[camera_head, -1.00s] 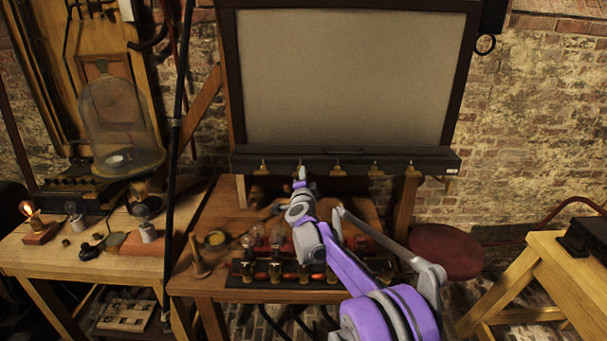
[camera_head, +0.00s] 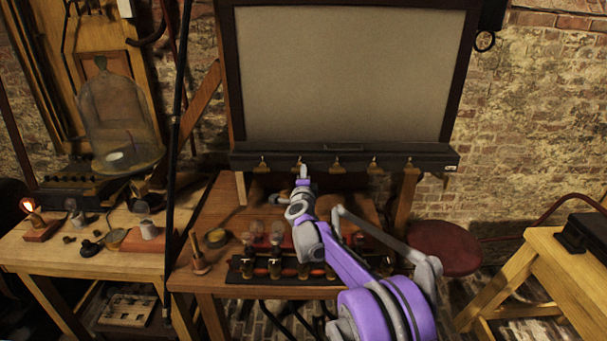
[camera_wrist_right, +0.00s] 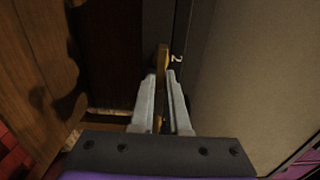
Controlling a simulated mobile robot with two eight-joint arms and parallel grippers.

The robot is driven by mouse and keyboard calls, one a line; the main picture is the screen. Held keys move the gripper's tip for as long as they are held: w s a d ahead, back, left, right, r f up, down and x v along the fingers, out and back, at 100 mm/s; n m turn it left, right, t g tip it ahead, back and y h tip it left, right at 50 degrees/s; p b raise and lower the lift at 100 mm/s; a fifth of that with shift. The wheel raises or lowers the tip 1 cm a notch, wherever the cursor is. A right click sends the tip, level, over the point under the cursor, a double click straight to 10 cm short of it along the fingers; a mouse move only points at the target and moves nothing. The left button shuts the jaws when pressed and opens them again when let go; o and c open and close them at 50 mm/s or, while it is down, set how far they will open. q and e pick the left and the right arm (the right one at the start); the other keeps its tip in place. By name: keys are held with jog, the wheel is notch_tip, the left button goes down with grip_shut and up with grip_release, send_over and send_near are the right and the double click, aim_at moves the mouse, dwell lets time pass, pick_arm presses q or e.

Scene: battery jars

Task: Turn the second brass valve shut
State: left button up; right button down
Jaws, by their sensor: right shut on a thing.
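A row of small brass valves sits along the dark rail (camera_head: 400,160) under the big grey panel. The second brass valve from the left is mostly hidden behind my right gripper (camera_head: 304,172) in the head view. In the right wrist view, the brass valve (camera_wrist_right: 162,59) shows as a narrow lever beside a white "2" on the dark rail. The fingers of my right gripper (camera_wrist_right: 162,100) are shut on it, one on each side. The first valve (camera_head: 262,165), third valve (camera_head: 337,166) and fourth valve (camera_head: 375,167) are clear of the gripper. My left gripper is not in view.
Below the rail, a wooden bench (camera_head: 215,205) holds several glass-topped jars (camera_head: 276,238) in a dark rack, partly behind my right arm. A round stool (camera_head: 445,248) is right.

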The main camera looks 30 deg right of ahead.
jog(key=c, duration=0.9)
grip_release()
jog(key=shift+a, duration=0.1)
jog(key=b+v, duration=0.1)
jog(key=v, duration=0.9)
jog(key=shift+s+b, duration=0.35)
jog(key=shift+b, duration=0.05)
jog(key=shift+a, duration=0.25)
